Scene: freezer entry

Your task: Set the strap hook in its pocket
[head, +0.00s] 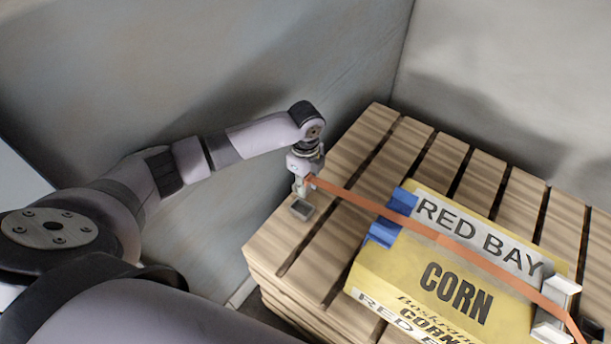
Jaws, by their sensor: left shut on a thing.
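My left gripper (301,186) points down over the left part of the wooden pallet. It is shut on the end of the orange strap (365,203); the strap hook itself is small and mostly hidden between the fingers. A small dark grey square pocket (300,209) sits on the pallet just below the fingertips. I cannot tell whether the hook touches the pocket. The strap runs from the gripper to the right, over the yellow corn carton (425,285), and down past its right side. My right gripper is not in view.
A blue corner piece (383,233) sits under the strap at the carton's left edge, and a pale grey one (553,327) at its right edge. A dark item (592,329) is at the lower right. The slatted pallet (375,130) stands near grey walls (180,60).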

